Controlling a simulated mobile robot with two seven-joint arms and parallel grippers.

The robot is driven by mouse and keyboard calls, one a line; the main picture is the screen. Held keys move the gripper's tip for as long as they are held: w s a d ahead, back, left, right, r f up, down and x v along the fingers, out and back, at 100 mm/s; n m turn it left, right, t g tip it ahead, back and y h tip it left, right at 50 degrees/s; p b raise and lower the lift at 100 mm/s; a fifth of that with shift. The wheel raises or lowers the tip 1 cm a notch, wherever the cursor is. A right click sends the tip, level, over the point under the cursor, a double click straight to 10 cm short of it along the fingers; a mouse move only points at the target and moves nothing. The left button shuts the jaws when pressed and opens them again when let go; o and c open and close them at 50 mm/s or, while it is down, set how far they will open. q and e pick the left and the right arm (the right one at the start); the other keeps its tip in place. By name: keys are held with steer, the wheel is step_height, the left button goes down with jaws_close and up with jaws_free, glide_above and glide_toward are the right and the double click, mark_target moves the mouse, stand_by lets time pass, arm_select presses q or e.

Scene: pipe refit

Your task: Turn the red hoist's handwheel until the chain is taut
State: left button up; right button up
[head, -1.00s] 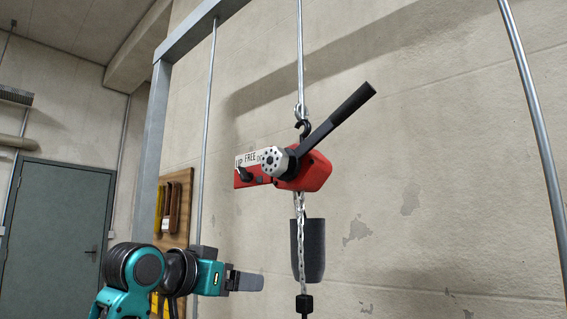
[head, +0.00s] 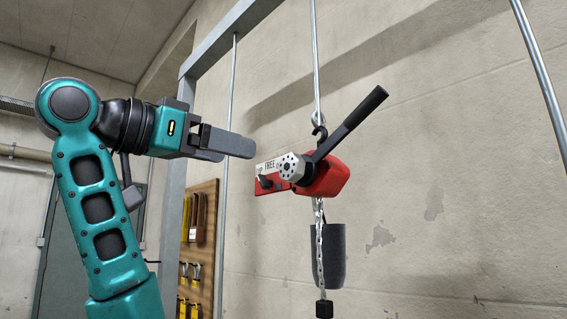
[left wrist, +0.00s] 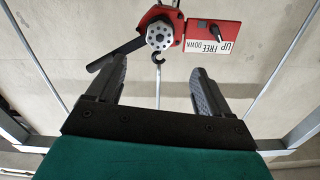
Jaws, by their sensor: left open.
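The red hoist (head: 327,178) hangs from a hook on a rod in the head view. Its silver, holed handwheel (head: 291,167) faces me. A black lever (head: 352,122) slants up to the right. A label plate (head: 270,166) reads FREE, with a small black selector on the red arm. The chain (head: 320,240) hangs below, beside a dark chain bag. My left gripper (head: 240,146) is open and empty, left of and slightly above the handwheel, apart from it. In the left wrist view the handwheel (left wrist: 160,36) shows upside down beyond and between the fingers. My right gripper is not in view.
A grey metal frame (head: 222,42) and thin rods stand around the hoist. A wooden tool board (head: 206,235) hangs on the wall behind, lower left. The space right of the hoist is clear up to the wall.

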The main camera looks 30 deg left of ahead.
mark_target(287, 166)
arm_select(q)
steer(key=p+x, duration=0.2)
steer(key=x, duration=0.8)
steer(key=shift+w+d, duration=0.2)
steer(key=shift+w, duration=0.1)
steer(key=shift+w+d, duration=0.15)
steer(key=shift+w, duration=0.3)
steer(key=c, duration=1)
steer(key=shift+c, duration=0.2)
